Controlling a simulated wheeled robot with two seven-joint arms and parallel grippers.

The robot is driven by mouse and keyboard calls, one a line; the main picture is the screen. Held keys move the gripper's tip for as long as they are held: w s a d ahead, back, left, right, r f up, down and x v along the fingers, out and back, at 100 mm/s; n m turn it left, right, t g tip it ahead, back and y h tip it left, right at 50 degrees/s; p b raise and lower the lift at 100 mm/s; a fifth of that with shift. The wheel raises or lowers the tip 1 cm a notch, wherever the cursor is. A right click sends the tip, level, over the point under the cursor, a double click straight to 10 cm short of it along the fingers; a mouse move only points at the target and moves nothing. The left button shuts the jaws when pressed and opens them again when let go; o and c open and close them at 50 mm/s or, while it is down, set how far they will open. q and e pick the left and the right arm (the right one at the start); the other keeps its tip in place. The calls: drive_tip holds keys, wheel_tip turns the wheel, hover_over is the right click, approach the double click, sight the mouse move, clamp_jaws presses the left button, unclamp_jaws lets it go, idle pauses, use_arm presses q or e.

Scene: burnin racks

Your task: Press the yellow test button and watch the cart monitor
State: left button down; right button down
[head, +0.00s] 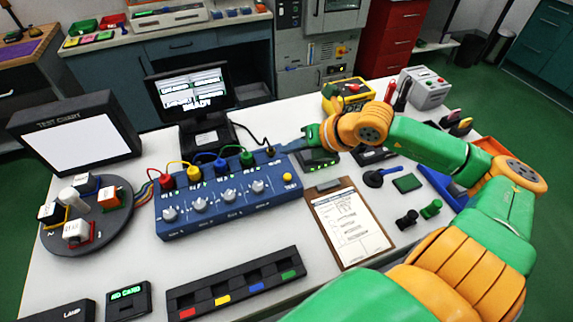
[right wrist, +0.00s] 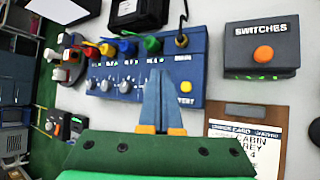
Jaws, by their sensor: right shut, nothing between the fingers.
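The blue test box (head: 228,204) lies mid-table, with several knobs on its face and coloured plugs along its top. Its round yellow button (head: 287,177) sits at the right end; it also shows in the right wrist view (right wrist: 185,87), just right of the fingers. A dark monitor (head: 190,88) stands behind the box with its screen lit with white text, too small to read surely. My right gripper (head: 283,148) is shut and empty, above the box's back right corner. In the right wrist view its fingers (right wrist: 164,78) overlap the box; contact cannot be told. My left gripper is out of view.
A box marked SWITCHES (right wrist: 262,53) with an orange button is right of the fingers. A clipboard (head: 347,222) lies right of the test box. A TEST CHART panel (head: 76,132) and a round fixture (head: 86,212) stand left. A slotted tray (head: 236,285) lies in front.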

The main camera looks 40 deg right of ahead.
wheel_tip(320, 180, down, 7)
drive_tip(key=b, duration=0.5)
drive_tip(key=shift+f, duration=0.1)
idle(1.6)
drive_tip(key=shift+f+b, duration=0.35)
drive_tip(key=shift+b, duration=0.25)
drive_tip(key=shift+f+b, duration=0.5)
drive_tip(key=shift+r, duration=0.15)
idle(0.5)
drive_tip(key=shift+r+p, duration=0.65)
drive_tip(key=shift+r, duration=0.1)
wheel_tip(320, 180, up, 5)
drive_tip(key=p, duration=0.3)
drive_tip(key=shift+p, duration=0.3)
